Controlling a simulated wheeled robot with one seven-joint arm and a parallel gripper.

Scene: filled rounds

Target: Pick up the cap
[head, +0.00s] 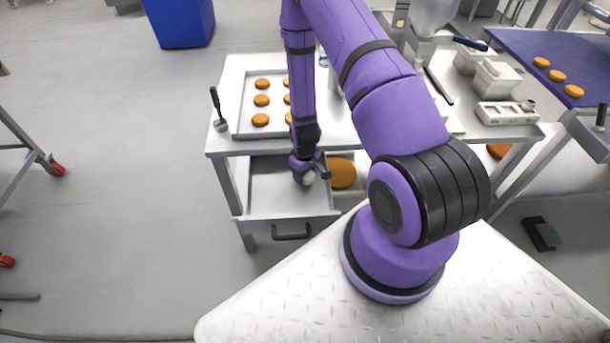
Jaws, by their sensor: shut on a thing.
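My gripper (309,171) is low over the open drawer (262,212) at the front of the steel table. It is shut on a small pale grey, rounded thing, which I take to be the cap (308,179). Only part of the cap shows between the fingers, and the fingers hide the rest. I cannot tell whether the cap touches the drawer floor or hangs just above it.
A tray (246,128) with several orange-brown rounds stands on the table (228,150), partly behind my arm. A large brown round (341,173) lies right of the drawer. White containers (494,79) stand at the right. Open floor lies to the left.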

